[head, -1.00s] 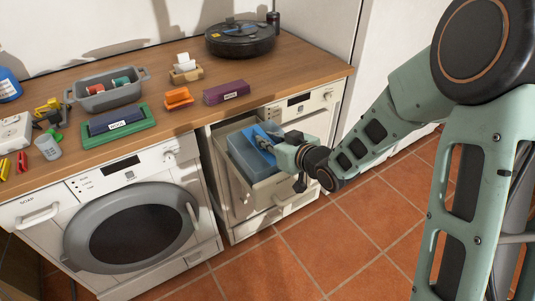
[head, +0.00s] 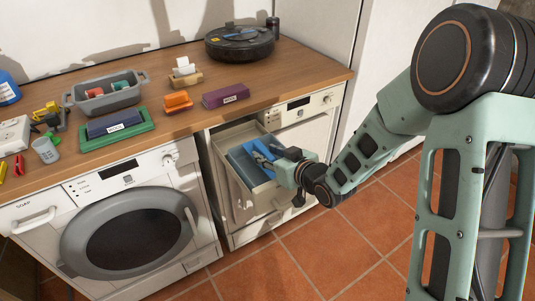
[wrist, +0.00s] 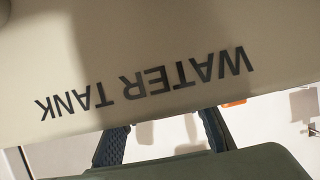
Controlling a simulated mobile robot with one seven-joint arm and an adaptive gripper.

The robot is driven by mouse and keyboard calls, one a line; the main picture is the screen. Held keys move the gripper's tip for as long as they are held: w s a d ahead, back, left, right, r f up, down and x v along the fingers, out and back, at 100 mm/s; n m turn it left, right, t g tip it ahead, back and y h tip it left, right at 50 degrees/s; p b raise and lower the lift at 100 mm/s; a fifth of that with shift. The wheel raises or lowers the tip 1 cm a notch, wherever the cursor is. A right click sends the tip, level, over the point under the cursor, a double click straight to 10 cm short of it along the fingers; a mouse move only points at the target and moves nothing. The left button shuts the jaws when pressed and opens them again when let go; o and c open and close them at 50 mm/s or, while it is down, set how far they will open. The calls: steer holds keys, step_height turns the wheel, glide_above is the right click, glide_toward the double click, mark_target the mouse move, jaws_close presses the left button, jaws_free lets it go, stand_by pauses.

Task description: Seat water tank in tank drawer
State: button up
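The blue water tank (head: 243,164) sits low inside the pulled-out beige tank drawer (head: 232,138) of the right-hand machine, near the drawer's front. A brighter blue part (head: 262,150) stands on top of the tank beside my gripper. My gripper (head: 284,166) comes in from the right over the drawer front and appears shut on the tank's top part. In the wrist view, the drawer's beige front (wrist: 140,50) carries the upside-down words WATER TANK. It hides the fingertips and the grip; only the dark lower fingers of my gripper show. Whether the tank touches the drawer floor is hidden.
A wooden worktop (head: 190,110) runs above both machines. It bears a grey basket (head: 108,98), a green tray (head: 150,128), a purple box (head: 226,95), an orange item (head: 178,101) and a round black robot vacuum (head: 240,40). The tiled floor (head: 300,255) in front is clear.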

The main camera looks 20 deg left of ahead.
steer(key=shift+r, duration=0.2)
steer(key=p+v, duration=0.2)
steer(key=v, duration=0.8)
steer(key=shift+s+d+r+p, duration=0.15)
steer(key=shift+s+d+p, duration=0.05)
steer(key=shift+d+p, duration=0.15)
steer(key=shift+s+d+r, duration=0.1)
steer(key=shift+s+d, duration=0.3)
steer(key=shift+s, duration=0.05)
